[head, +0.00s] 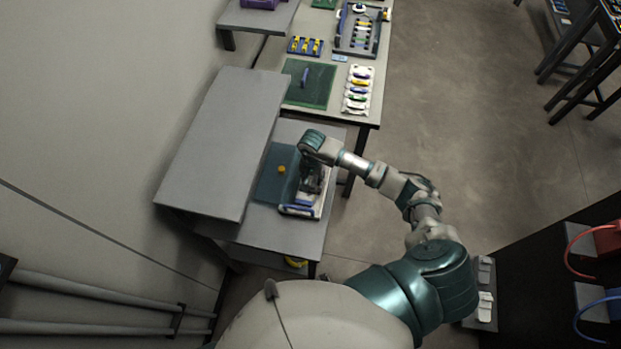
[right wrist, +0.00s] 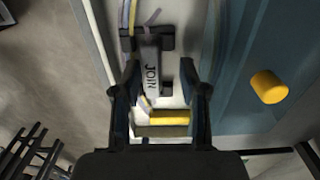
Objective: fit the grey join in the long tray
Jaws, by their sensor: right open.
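The grey join (right wrist: 151,78), with the word JOIN on it, lies lengthwise over the pale long tray (right wrist: 177,60) in the right wrist view. Dark pieces sit around its far end, and thin strands lead off beyond it. My right gripper (right wrist: 160,70) is open, with one finger on each side of the join and visible gaps between. In the head view my right gripper (head: 313,180) is over the long tray (head: 301,211) and hides most of it. Whether the join is fully seated cannot be told. My left gripper is not in view.
A yellow knob (right wrist: 268,87) stands on the blue-green surface right of the tray. Yellow and olive bars (right wrist: 168,117) cross the tray near my gripper. A raised grey shelf (head: 222,140) is left of the tray. A green mat (head: 310,82) lies on the table beyond.

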